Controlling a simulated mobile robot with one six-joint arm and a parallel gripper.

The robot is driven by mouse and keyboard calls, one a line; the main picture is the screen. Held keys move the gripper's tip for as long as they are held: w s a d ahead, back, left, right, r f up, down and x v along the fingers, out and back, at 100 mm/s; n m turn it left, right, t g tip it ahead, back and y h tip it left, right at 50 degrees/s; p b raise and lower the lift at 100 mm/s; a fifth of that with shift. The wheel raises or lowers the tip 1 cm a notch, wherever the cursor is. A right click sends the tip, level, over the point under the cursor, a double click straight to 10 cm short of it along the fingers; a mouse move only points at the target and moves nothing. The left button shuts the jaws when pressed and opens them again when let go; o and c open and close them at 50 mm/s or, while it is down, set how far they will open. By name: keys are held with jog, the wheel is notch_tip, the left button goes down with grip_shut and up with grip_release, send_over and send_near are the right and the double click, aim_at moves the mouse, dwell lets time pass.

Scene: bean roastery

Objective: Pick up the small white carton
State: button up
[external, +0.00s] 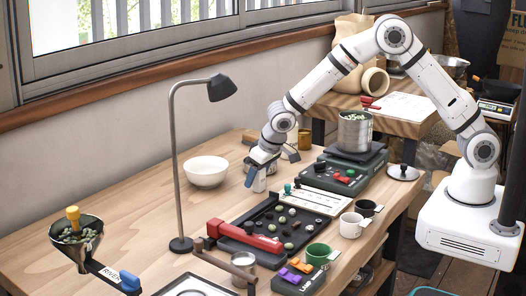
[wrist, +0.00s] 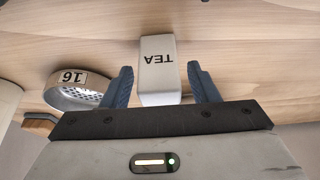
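The small white carton (wrist: 158,88), marked TEA, shows in the wrist view, with its lettering upside down. It lies between the two blue fingers of my gripper (wrist: 160,72), with a narrow gap visible on each side. My gripper is open. In the external view my gripper (external: 259,176) points down near the back of the wooden table, to the right of the white bowl.
A perforated round sieve (wrist: 80,96) tagged 16 lies close to the left finger in the wrist view. A white bowl (external: 206,171) and a lamp (external: 178,165) stand to the left. A dark bean tray (external: 262,222) lies in front, and a scale with a metal pot (external: 354,132) is to the right.

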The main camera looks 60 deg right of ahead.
jog(key=c, duration=0.9)
jog(key=shift+r, duration=0.1)
